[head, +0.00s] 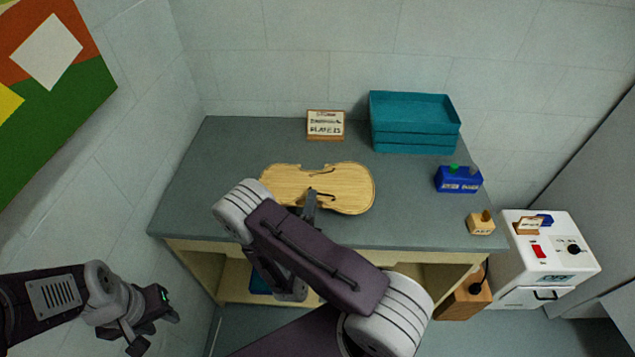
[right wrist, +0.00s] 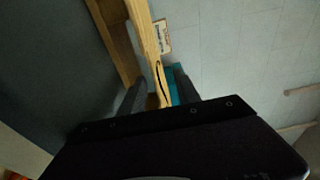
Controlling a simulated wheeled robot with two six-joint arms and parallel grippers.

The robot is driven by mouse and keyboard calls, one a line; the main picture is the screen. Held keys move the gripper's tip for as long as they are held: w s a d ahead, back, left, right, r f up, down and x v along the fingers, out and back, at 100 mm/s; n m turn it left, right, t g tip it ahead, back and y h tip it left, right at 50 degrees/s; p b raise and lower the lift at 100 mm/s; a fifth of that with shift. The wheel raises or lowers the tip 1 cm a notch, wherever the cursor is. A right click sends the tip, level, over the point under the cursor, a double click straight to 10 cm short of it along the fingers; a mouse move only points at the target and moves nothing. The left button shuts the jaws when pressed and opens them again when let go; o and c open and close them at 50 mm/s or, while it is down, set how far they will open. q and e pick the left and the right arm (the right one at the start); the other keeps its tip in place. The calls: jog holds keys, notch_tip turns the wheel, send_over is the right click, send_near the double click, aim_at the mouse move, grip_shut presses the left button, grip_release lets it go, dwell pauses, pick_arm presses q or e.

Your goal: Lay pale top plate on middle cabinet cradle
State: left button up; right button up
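The pale top plate (head: 345,185), violin-shaped with dark f-holes, is over the bench top near its front edge. I cannot tell whether it touches the bench. My right gripper (head: 309,200) is at the plate's near edge. In the right wrist view the plate (right wrist: 152,50) shows edge-on between the fingers of my right gripper (right wrist: 160,88), with a gap visible on its right side. My left gripper (head: 155,332) is open and empty, left of the bench. I cannot make out the middle cradle; my right arm hides much of the cabinet (head: 205,272) below the bench.
Teal stacked trays (head: 415,140) and a lettered sign (head: 325,124) stand at the back of the bench (head: 230,145). A blue holder (head: 458,180) and small wooden block (head: 480,224) are at its right. A white machine (head: 548,255) stands right. A blue item (head: 259,279) is under the bench.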

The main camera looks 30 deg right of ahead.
aim_at(315, 186)
jog(key=shift+x, duration=0.8)
jog(key=x, duration=0.5)
jog(key=shift+w+f, duration=0.15)
jog(key=shift+f, duration=0.05)
jog(key=shift+a, duration=0.1)
grip_shut()
